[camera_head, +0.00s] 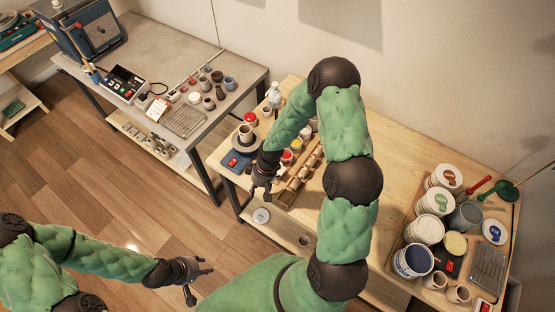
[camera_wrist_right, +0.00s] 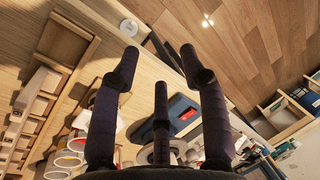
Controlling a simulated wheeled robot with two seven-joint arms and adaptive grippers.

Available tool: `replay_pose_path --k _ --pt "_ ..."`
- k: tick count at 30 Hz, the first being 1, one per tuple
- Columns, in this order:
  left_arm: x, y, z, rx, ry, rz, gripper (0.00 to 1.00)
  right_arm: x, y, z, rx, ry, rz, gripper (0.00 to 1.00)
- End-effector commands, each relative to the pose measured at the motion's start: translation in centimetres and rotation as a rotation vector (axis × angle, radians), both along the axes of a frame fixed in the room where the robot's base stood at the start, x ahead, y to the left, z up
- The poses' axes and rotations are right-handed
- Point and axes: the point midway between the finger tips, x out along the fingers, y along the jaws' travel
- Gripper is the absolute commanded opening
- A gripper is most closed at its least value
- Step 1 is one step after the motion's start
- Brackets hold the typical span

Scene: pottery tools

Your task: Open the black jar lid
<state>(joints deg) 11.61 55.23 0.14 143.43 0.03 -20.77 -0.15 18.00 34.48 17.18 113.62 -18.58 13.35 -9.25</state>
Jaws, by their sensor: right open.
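I cannot make out a black jar lid for certain in either view. A dark round piece (camera_head: 243,146) with a brown cup (camera_head: 245,132) on it stands at the left end of the wooden table; whether it is a lid is unclear. My right gripper (camera_head: 258,190) is over the table's front left part, with its fingers spread and empty. The right wrist view shows its fingers (camera_wrist_right: 160,62) apart, with nothing between them. My left gripper (camera_head: 196,281) is low, over the floor side, away from the table. Its fingers look spread and empty.
A blue device (camera_head: 234,162) lies beside the right gripper, and a white round piece (camera_head: 261,215) near the table's front edge. A wooden rack (camera_head: 301,178) stands right of the gripper. Tubs (camera_head: 425,228) fill a tray at far right. A grey table (camera_head: 150,55) is at left.

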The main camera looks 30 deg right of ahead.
Motion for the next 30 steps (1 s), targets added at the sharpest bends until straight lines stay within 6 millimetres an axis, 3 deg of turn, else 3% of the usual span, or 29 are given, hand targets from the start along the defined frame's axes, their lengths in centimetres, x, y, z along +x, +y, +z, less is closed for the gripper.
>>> replay_pose_path --k 1,6,9,13,19,30 --pt "0.0 0.0 -0.1 0.000 0.000 0.000 0.40 1.8 -2.0 1.4 -0.036 -0.023 0.038 0.44" --pt "0.0 0.0 -0.1 0.000 0.000 0.000 0.40 5.1 -8.1 5.8 -0.166 -0.035 0.163 0.44" --pt "0.0 0.0 -0.1 0.000 0.000 0.000 0.40 6.0 -10.7 7.8 -0.222 -0.029 0.203 0.44" --pt "0.0 0.0 -0.1 0.000 0.000 0.000 0.40 6.4 -12.4 9.2 -0.262 -0.021 0.227 0.44" --pt "0.0 0.0 0.2 0.000 0.000 0.000 0.40 6.4 -12.7 7.8 -0.269 -0.015 0.235 0.44" --pt "0.0 0.0 0.9 0.000 0.000 0.000 0.40 6.4 -12.7 1.5 -0.267 -0.016 0.231 0.44"
